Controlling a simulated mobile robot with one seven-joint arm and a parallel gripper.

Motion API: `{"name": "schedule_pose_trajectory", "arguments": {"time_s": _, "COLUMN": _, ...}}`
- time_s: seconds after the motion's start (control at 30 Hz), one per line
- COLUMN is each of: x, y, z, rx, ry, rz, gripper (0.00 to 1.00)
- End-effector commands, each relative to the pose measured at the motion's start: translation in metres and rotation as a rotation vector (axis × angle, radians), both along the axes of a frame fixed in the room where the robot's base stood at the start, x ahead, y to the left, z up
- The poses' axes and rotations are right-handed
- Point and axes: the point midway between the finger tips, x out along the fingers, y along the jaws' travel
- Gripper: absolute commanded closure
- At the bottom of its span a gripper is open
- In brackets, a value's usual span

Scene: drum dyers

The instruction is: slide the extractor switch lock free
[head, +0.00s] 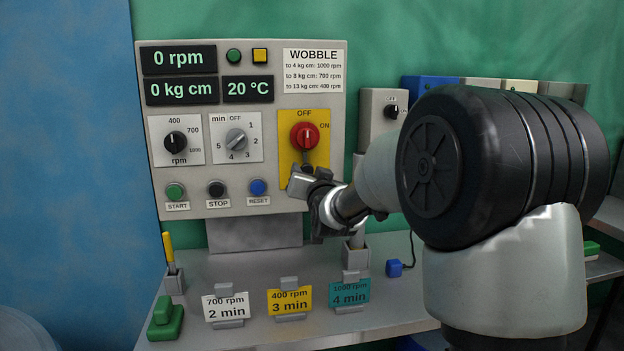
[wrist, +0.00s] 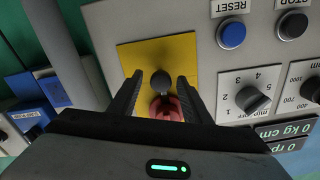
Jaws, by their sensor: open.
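The extractor switch is a red knob (head: 304,135) on a yellow plate (head: 288,152), between OFF and ON labels, with its pointer up at OFF. Just below the knob is a small dark lock piece (head: 306,158). In the wrist view the lock shows as a dark rounded end (wrist: 161,82), with the red knob (wrist: 166,108) behind it toward my gripper's body. My gripper (head: 309,177) is open in front of the plate's lower part. In the wrist view its two fingers (wrist: 160,84) stand on either side of the lock. I cannot tell whether they touch it.
The panel carries an rpm dial (head: 175,143), a minute dial (head: 236,140) and START, STOP and RESET buttons (head: 258,187). Label cards (head: 290,302) stand on the bench (head: 255,330) below. A small grey box with a dark knob (head: 378,110) is right of the panel, behind my arm.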

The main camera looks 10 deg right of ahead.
Motion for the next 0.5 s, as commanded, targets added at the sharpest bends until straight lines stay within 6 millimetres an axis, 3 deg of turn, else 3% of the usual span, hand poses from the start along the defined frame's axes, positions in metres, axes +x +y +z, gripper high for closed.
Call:
{"name": "schedule_pose_trajectory", "arguments": {"time_s": 0.17, "x": -0.022, "y": 0.0, "z": 0.002, "rx": -0.002, "ry": -0.001, "rz": 0.0, "gripper": 0.56}}
{"name": "schedule_pose_trajectory", "arguments": {"time_s": 0.5, "x": -0.105, "y": 0.0, "z": 0.003, "rx": -0.003, "ry": -0.001, "rz": 0.0, "gripper": 0.56}}
